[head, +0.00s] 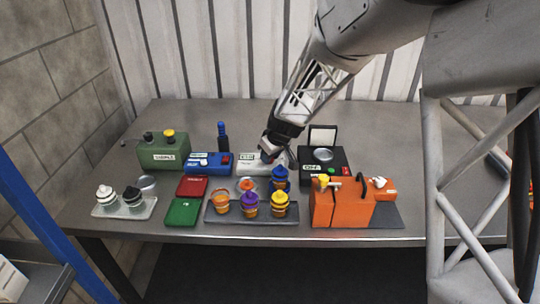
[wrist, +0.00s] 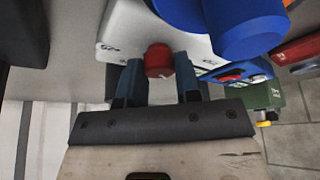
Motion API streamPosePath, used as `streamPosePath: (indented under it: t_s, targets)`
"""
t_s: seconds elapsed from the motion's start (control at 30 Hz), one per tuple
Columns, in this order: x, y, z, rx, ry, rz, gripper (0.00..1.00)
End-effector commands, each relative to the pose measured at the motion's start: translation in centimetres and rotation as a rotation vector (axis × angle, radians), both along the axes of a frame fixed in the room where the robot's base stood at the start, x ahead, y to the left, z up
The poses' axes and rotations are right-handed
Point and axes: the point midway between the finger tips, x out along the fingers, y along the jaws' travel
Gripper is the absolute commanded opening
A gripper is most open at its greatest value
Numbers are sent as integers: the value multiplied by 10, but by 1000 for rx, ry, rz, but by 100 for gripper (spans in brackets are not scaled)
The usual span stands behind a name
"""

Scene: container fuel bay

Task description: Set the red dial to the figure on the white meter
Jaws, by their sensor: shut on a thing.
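The white meter (head: 250,158) is a pale box in the middle of the bench, partly covered by my gripper in the head view. In the wrist view the white box (wrist: 120,28) fills the top centre, with small dark marks on its near edge that I cannot read for sure. The red dial (wrist: 158,61) sticks out of this box. My gripper (wrist: 160,79) has one blue-grey finger on each side of the dial and is shut on it. In the head view my gripper (head: 268,150) reaches down at the box, and the dial is hidden.
A blue-topped container (head: 280,176) stands close by the white box. A blue box (head: 207,164) is to its left, a black device (head: 335,158) to its right. A tray (head: 225,215) of cups and an orange case (head: 340,205) stand in front. The bench's back is mostly clear.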

Motion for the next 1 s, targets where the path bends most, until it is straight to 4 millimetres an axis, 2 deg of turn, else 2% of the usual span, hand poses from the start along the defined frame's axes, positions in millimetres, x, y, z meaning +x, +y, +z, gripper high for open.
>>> streamPosePath:
  t_s: [0.53,0.57,0.7,0.73,1.0]
  targets:
    - [0,0,0,0,1,27,7]
    - [0,0,0,0,1,26,32]
    - [0,0,0,-1,1,26,54]
    - [0,0,0,-1,1,26,56]
    - [0,0,0,-1,1,26,56]
